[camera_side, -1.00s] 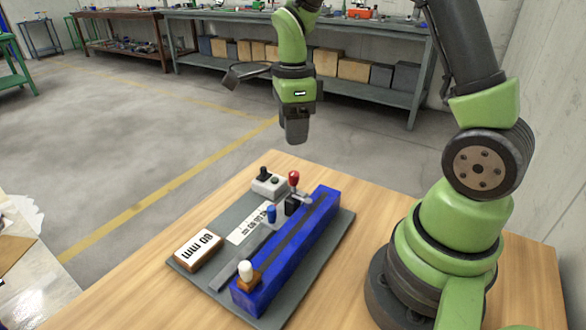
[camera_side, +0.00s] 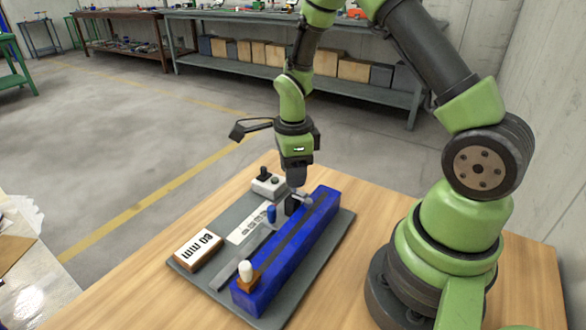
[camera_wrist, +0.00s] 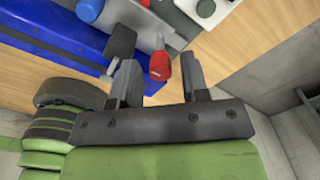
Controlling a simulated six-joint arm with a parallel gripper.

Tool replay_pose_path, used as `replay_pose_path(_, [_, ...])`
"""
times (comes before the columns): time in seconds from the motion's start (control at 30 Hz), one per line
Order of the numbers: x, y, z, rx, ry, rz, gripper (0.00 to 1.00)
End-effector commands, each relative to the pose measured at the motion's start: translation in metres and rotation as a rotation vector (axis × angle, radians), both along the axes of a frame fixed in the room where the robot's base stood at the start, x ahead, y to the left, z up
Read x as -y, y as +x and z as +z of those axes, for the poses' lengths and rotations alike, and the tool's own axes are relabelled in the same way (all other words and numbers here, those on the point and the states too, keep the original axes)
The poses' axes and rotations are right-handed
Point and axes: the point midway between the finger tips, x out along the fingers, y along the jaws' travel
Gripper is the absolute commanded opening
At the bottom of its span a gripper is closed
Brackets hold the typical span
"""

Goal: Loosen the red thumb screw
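The red thumb screw (camera_wrist: 160,66) shows in the wrist view, lined up with the gap between my two fingers. My gripper (camera_wrist: 159,74) is open, with a finger on each side of the red screw and visible space around it. In the side view my gripper (camera_side: 297,178) points down over the far end of the blue rail (camera_side: 290,255) and hides the red screw. A grey metal piece (camera_side: 306,200) shows just below it. Whether the fingers touch the screw cannot be told.
A blue knob (camera_side: 271,213) and a dark block (camera_side: 291,206) stand close to the gripper. A white knob (camera_side: 245,271) is at the rail's near end. A button box (camera_side: 268,186) stands behind, and a "mm" label block (camera_side: 198,249) lies at the left.

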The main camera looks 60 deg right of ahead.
Motion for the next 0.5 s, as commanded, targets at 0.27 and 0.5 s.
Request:
replay_pose_path(0.27, [0.0001, 0.0001, 0.0003, 0.000, 0.000, 0.001, 0.00])
replay_pose_path(0.5, [0.0000, 0.0000, 0.0005, 0.000, 0.000, 0.036, 0.00])
